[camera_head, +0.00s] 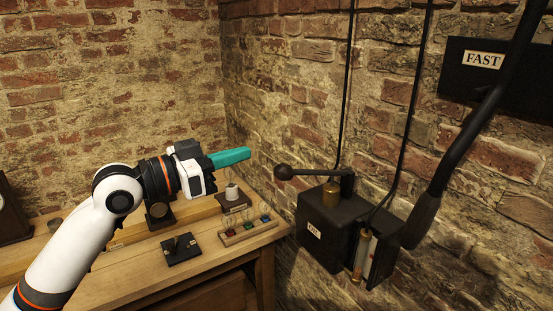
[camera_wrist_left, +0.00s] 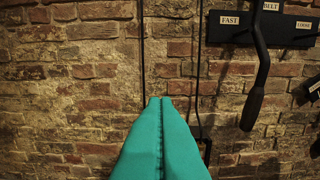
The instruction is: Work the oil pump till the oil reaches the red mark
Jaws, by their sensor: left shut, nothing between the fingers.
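The oil pump (camera_head: 327,235) is a black box on the brick wall, with a small label and a brass fitting (camera_head: 331,195) on top. Its lever, ending in a dark ball knob (camera_head: 284,173), points left and lies about level. A glass oil gauge (camera_head: 362,255) is at its right side; I cannot make out the oil level or a red mark. My left gripper (camera_head: 248,154) has teal fingers, shut and empty, left of and a little above the knob, apart from it. In the left wrist view the shut fingers (camera_wrist_left: 161,140) point at the wall. My right gripper is not in view.
A wooden bench (camera_head: 190,262) below my left arm holds a rack of small coloured bottles (camera_head: 248,230), a black switch plate (camera_head: 181,249) and a white jar (camera_head: 231,191). A large black lever (camera_head: 425,215) hangs before the FAST plate (camera_head: 484,60) at right.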

